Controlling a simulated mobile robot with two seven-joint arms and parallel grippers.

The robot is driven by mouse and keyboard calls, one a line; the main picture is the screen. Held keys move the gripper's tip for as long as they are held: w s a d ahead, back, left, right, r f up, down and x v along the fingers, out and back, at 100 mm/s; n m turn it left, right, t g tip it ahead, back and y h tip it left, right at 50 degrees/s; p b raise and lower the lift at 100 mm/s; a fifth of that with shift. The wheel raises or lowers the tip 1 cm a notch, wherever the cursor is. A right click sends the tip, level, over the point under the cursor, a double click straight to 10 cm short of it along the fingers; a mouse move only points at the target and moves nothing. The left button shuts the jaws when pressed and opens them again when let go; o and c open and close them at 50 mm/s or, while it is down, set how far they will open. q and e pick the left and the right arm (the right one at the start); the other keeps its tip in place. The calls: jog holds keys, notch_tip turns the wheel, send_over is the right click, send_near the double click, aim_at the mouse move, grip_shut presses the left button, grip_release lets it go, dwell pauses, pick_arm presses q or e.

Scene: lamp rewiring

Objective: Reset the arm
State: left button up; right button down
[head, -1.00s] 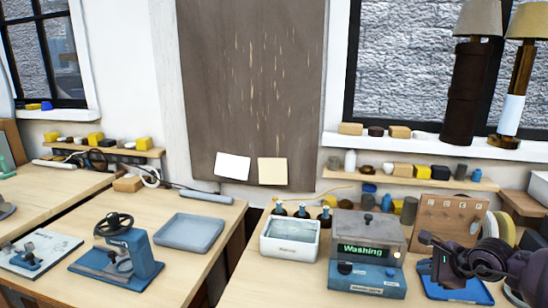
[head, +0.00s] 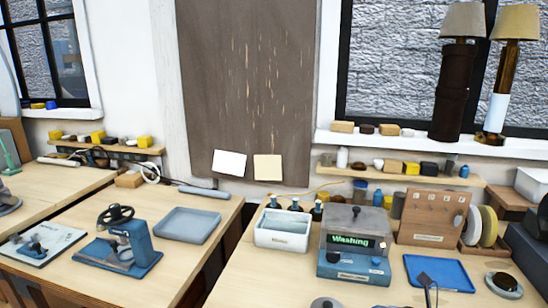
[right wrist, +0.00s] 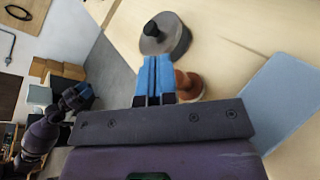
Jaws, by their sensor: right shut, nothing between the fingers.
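My right gripper (right wrist: 154,78) shows in the right wrist view with its blue fingers together and nothing between them. It is over the pale workbench, near a grey round piece with a black knob (right wrist: 165,38) and a brown-orange turned piece (right wrist: 188,86) partly behind the fingers. Neither of my grippers shows in the head view.
A blue tray (head: 455,281) with a small dark piece lies on the right bench. The washing machine (head: 352,250), white basin (head: 282,238) and pegboard (head: 432,215) stand behind. A blue press (head: 125,240) and grey tray (head: 187,225) are on the left bench.

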jog(key=s+m+t, duration=0.1)
jog(key=m, duration=0.1)
jog(key=s+a+f+m+t, duration=0.1)
jog(key=m, duration=0.2)
jog(key=s+a+m+t, duration=0.1)
jog(key=m, duration=0.1)
jog(key=shift+f+m, duration=0.25)
jog(key=shift+m, duration=0.15)
jog(key=s+d+f+m+h, duration=0.2)
jog(key=s+m, duration=0.4)
jog(key=m, duration=0.4)
jog(key=s+d+f+m+g+h, duration=0.1)
jog(key=s+f+m+h, duration=0.4)
jog(key=m, duration=0.5)
jog(key=s+d+f+m+h, duration=0.2)
jog(key=s+f+m, duration=0.4)
jog(key=m, duration=0.5)
jog(key=shift+s+d+h, duration=0.4)
jog(key=shift+s+h, duration=0.25)
jog(key=shift+h, duration=0.25)
